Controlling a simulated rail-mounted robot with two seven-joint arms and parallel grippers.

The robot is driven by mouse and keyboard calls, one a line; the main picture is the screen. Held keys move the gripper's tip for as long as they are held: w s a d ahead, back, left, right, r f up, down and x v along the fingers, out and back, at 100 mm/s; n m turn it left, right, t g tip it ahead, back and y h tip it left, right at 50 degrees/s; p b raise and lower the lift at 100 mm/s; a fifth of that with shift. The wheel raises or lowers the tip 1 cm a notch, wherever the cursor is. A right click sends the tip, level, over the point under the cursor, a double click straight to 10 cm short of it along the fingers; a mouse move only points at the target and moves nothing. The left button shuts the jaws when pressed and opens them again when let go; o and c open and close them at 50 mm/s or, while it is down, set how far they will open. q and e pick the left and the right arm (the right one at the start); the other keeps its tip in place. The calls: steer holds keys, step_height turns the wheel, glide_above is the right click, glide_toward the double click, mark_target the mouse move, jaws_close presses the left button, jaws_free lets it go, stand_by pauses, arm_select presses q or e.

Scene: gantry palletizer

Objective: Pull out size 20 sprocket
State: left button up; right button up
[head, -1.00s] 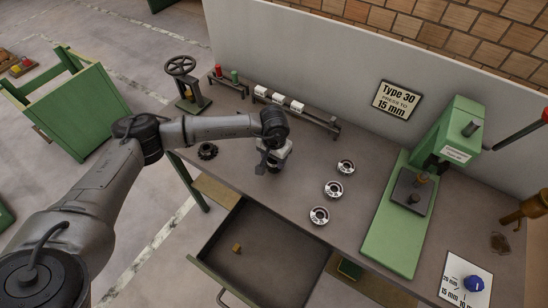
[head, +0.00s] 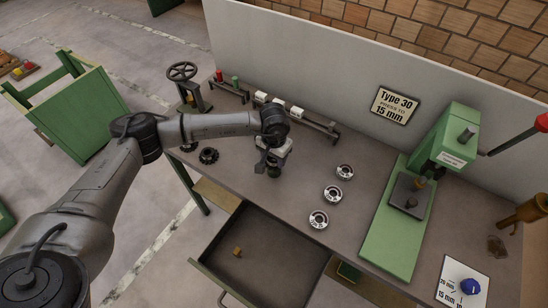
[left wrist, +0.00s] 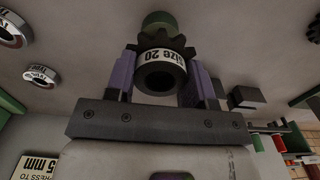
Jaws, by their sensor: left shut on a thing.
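My left gripper (head: 270,164) is over the middle of the bench. In the left wrist view, its purple-padded fingers (left wrist: 158,78) close on both sides of a dark toothed sprocket (left wrist: 146,42), whose white hub label reads "Size 20". An olive-green round piece (left wrist: 160,22) shows just beyond the sprocket; I cannot tell whether they touch. In the head view the held sprocket (head: 273,172) is small and partly hidden under the gripper. I cannot tell whether it is clear of the bench. My right gripper is not in view.
A dark sprocket (head: 208,155) lies to the left; another is partly behind my arm. Three silver rings (head: 332,194) lie to the right, before the green press (head: 398,225). The drawer (head: 262,262) is open in front. A rack (head: 300,118) with white-labelled blocks stands behind.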

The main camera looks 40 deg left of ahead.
arm_select(q)
steer(key=shift+r+p, duration=0.6)
steer(key=shift+r, duration=1)
steer(key=shift+r, duration=0.1)
steer(key=shift+r+p, duration=0.55)
steer(key=shift+r, duration=0.15)
step_height(320, 180, up, 6)
steer(key=p, duration=0.3)
steer(key=shift+r, duration=0.2)
